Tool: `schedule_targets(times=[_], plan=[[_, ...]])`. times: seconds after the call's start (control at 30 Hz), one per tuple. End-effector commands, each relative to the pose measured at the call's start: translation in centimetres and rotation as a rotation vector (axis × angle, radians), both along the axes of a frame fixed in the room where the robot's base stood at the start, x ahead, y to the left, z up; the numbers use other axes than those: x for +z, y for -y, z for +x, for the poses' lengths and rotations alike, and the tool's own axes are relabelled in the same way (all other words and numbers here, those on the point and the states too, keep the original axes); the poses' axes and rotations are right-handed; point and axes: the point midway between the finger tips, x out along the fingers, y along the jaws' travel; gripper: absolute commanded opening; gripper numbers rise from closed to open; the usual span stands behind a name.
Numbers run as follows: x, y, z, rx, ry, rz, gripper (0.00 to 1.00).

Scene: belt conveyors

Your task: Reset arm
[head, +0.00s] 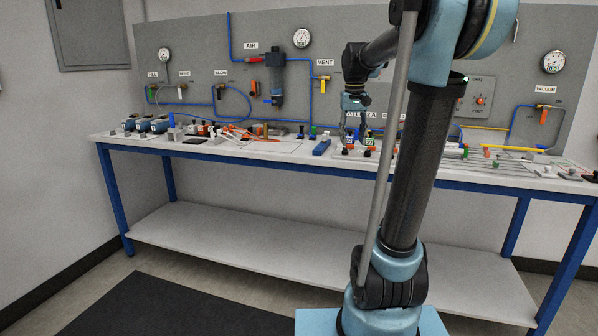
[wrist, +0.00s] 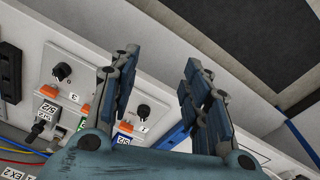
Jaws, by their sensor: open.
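My gripper (head: 352,136) hangs from my bent arm over the middle of a workbench (head: 270,153), pointing down near the small parts there. In the wrist view my gripper (wrist: 160,68) has its two blue-grey fingers wide apart, with nothing held between them. Below and to the left of the fingers are white valve boxes (wrist: 85,68) with black knobs, orange pieces and labels. In the head view my arm hides part of the bench and panel, and I cannot tell whether the fingertips touch anything.
A grey back panel (head: 205,55) carries gauges, blue tubes and valves. Small parts crowd the bench, including a blue block (head: 322,147) and orange tools (head: 240,133). A lower shelf (head: 235,245) is bare. A dark mat (head: 160,305) lies on open floor in front.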

Motion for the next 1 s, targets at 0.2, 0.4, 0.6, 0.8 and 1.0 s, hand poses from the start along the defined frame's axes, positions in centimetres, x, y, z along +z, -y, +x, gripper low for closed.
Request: schedule_targets(times=[0.2,0.4,0.6,0.8,1.0], plan=[[-3.0,0.2,-6.4,0.0,0.025,0.008,0.43],[-6.5,0.3,-11.8,0.0,0.047,0.014,0.43],[-10.7,0.3,-17.0,-0.001,0.07,0.022,0.43],[-15.4,0.3,-21.8,-0.002,0.092,0.029,0.43],[-20.5,0.3,-25.9,-0.002,0.114,0.034,0.43]])
